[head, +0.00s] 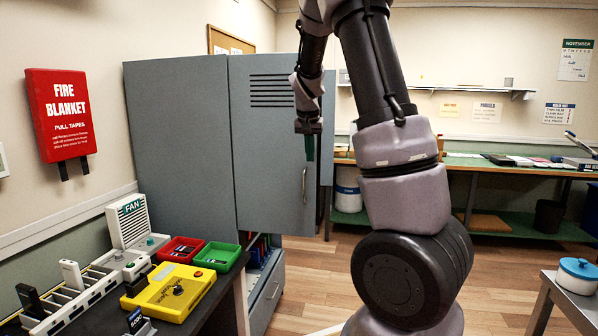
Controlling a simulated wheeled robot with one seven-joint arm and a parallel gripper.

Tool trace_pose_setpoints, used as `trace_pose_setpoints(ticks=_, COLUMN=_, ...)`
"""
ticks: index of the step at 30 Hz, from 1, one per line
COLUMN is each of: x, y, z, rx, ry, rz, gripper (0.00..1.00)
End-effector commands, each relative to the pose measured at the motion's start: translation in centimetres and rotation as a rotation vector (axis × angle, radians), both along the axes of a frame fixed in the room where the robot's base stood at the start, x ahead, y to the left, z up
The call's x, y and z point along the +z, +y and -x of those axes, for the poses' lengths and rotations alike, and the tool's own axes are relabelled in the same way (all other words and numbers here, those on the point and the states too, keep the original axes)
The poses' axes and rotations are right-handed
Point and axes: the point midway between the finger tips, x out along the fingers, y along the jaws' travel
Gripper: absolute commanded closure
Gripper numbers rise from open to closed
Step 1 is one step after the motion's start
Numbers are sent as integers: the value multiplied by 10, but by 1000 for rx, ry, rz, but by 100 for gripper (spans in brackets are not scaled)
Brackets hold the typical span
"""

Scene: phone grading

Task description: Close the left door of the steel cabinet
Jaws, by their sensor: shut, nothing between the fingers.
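The grey steel cabinet (178,150) stands at the left centre, with its plain side panel facing me. Its left door (268,165), with vent slots and a vertical metal handle (304,185), stands open, swung out from the cabinet's near front edge. Part of the inside shows below the door. My gripper (309,128) is shut and empty, pointing down in front of the upper right part of the door, above the handle. I cannot tell whether it touches the door. A narrow dark green strip shows just below the fingers; I cannot tell what it is.
A dark bench at lower left holds a yellow tray (168,290), red bin (180,248), green bin (217,257) and a slotted rack. A workbench (480,163) runs along the back. Wooden floor (490,262) is open at right.

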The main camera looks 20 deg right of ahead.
Motion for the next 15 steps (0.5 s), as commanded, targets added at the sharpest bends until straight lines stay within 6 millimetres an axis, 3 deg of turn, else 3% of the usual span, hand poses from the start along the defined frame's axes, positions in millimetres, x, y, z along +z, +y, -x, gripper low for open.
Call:
trace_pose_setpoints(ticks=8, x=-24, y=-7, z=-11, rx=-3, ry=6, rz=17, gripper=100)
trace_pose_setpoints(ticks=15, x=-72, y=-18, z=-27, rx=-4, ry=8, rz=16, gripper=100)
